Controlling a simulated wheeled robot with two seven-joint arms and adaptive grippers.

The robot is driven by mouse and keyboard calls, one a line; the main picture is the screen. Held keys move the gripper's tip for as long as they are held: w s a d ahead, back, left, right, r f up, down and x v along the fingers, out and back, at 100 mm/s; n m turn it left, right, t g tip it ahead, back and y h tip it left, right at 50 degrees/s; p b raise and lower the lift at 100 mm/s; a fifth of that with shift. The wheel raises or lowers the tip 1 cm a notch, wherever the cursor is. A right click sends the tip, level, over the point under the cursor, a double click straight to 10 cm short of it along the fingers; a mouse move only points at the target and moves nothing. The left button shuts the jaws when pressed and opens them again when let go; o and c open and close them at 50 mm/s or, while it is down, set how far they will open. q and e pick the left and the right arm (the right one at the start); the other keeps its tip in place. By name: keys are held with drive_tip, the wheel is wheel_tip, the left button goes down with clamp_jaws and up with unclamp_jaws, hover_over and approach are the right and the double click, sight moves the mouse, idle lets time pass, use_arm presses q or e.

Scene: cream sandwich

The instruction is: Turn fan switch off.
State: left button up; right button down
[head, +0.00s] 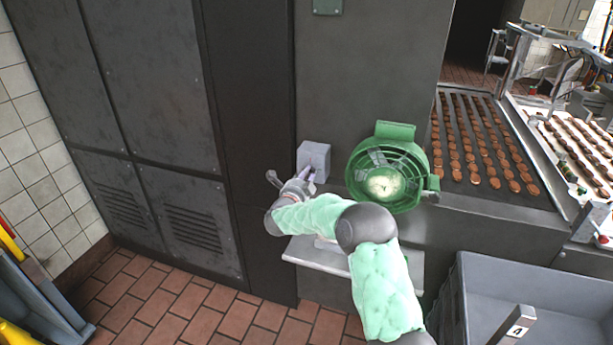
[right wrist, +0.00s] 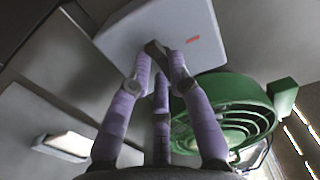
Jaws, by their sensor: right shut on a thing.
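The fan switch is a grey box (head: 314,158) on the dark wall panel, left of the green fan (head: 388,176). In the right wrist view the pale switch box (right wrist: 150,28) fills the top, with a small red mark on its face. My right gripper (head: 308,181) is at the front of the box. Its purple fingers (right wrist: 157,68) are closed around the small dark switch lever (right wrist: 155,50). The fingers partly hide the lever, and I cannot tell its setting. The fan also shows at the right of the wrist view (right wrist: 228,112). My left gripper is not in view.
A grey ledge (head: 318,256) juts out below my right forearm. A large grey crate (head: 480,275) with a number 4 tag stands at the lower right. A conveyor (head: 487,145) with rows of brown cookies runs behind the fan. Dark cabinets (head: 150,130) line the left.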

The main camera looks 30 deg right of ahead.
drive_tip(key=shift+s+d+r+n+p, duration=0.1)
drive_tip(key=shift+n+p, duration=2.35)
drive_tip(key=shift+n, duration=1.9)
drive_tip(key=shift+s+n+p, duration=0.1)
drive_tip(key=shift+n+p, duration=2.3)
drive_tip(key=shift+n, duration=1.95)
drive_tip(key=c, duration=1.1)
unclamp_jaws()
drive_tip(key=shift+c, duration=0.2)
drive_tip(key=v, duration=1.2)
